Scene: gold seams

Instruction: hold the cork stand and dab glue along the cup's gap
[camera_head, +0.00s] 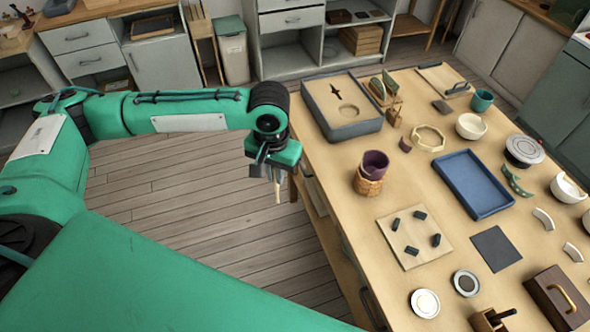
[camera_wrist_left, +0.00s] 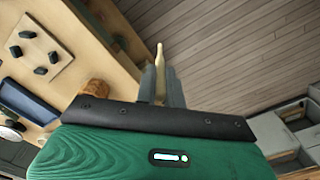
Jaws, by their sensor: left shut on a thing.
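A purple cup (camera_head: 375,163) sits in the cork stand (camera_head: 368,186) near the table's left edge. A small purple piece (camera_head: 405,144) lies apart from it, to the upper right. The cup's gap cannot be made out. My left gripper (camera_head: 276,176) is left of the table edge, over the floor, well apart from the cup. It is shut on a thin pale stick (camera_head: 277,192). In the left wrist view the stick (camera_wrist_left: 160,58) stands up between the fingers, and the cork stand (camera_wrist_left: 97,88) shows at the left. My right gripper is not in view.
On the table (camera_head: 340,215) stand a sand tray (camera_head: 345,127), a blue tray (camera_head: 487,207), a pale board with dark blocks (camera_head: 414,252), a dark square mat (camera_head: 496,248), two small round dishes and several bowls. The floor beside the table is clear.

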